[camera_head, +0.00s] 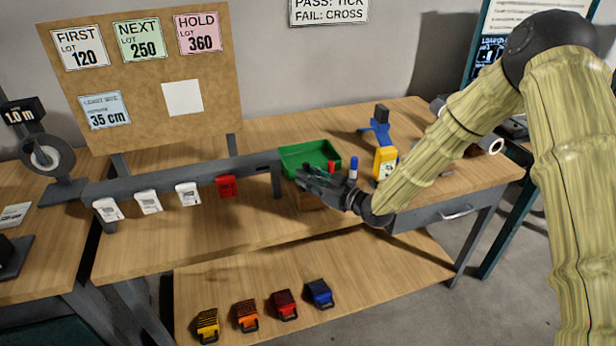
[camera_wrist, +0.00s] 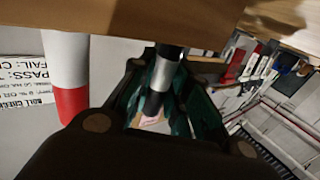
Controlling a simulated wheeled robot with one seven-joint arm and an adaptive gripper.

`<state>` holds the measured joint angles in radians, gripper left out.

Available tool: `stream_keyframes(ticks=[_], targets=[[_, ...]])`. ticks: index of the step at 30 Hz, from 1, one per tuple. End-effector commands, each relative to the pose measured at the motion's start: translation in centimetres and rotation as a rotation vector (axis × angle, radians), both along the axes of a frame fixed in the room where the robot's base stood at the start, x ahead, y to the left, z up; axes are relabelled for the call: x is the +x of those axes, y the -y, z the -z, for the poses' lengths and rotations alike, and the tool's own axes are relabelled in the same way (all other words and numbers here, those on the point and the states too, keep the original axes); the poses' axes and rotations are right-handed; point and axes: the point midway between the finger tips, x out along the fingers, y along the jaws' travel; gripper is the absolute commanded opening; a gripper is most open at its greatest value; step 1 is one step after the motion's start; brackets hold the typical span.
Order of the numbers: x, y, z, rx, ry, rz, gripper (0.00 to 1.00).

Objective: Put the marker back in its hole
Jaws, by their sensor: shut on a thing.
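My gripper (camera_head: 312,182) is low over the bench, pointing left, just above a brown wooden block (camera_head: 308,200). In the wrist view my gripper (camera_wrist: 160,95) is shut on a dark marker (camera_wrist: 160,75) with a silver band. The wooden block (camera_wrist: 130,15) fills the top of that view, and the marker's end meets its edge there. I cannot tell whether that end is inside a hole. A red-capped white marker (camera_wrist: 68,65) stands beside my gripper. In the head view a red marker (camera_head: 331,166) and a blue marker (camera_head: 353,166) stand near the block, partly hidden by my gripper.
A green tray (camera_head: 310,157) is just behind my gripper. A yellow bottle (camera_head: 384,162) and a blue stand (camera_head: 378,130) are to its right. A grey rail (camera_head: 150,181) with hanging tags runs to the left. The front of the bench is bare.

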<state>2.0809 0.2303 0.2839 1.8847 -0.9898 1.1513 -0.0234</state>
Motion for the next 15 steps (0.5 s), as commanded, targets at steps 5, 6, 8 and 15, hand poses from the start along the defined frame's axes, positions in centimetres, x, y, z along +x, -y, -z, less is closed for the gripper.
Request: stream_keyframes(ticks=[5,6,8,15], targets=[[0.00,0.00,0.41,0.000,0.000,0.000,0.00],[0.00,0.00,0.49,0.000,0.000,0.000,0.00],[0.00,0.00,0.61,0.000,0.000,0.000,0.00],[-0.01,0.00,1.06,0.000,0.000,0.000,0.00]])
